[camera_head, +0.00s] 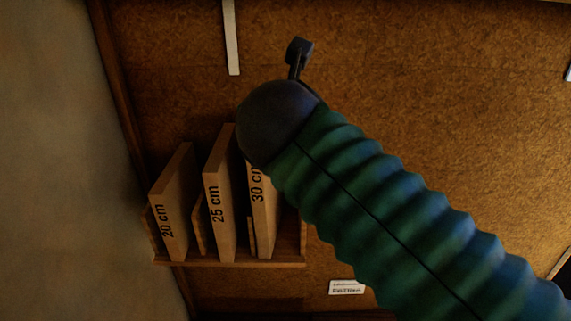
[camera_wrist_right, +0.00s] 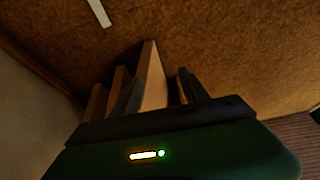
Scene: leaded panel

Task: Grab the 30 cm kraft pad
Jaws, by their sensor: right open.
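The 30 cm kraft pad (camera_head: 263,215) stands upright in a wooden rack (camera_head: 285,262), rightmost of the labelled pads. Its upper part and the end of its label are hidden behind my right arm in the head view. The tallest pale board in the right wrist view (camera_wrist_right: 154,88) looks like this pad. My right gripper (camera_head: 299,52) shows as a dark finger beyond the rounded wrist, above the rack in the picture. It is open, and I see nothing held. In the wrist view the dark wrist edge hides the boards' lower parts. My left gripper is not in view.
The 25 cm pad (camera_head: 219,205) and the 20 cm pad (camera_head: 175,210) stand left of it, with thin dividers between. A brown board wall (camera_head: 450,80) is behind, with a white strip (camera_head: 232,38). A grey wall (camera_head: 50,160) is at left.

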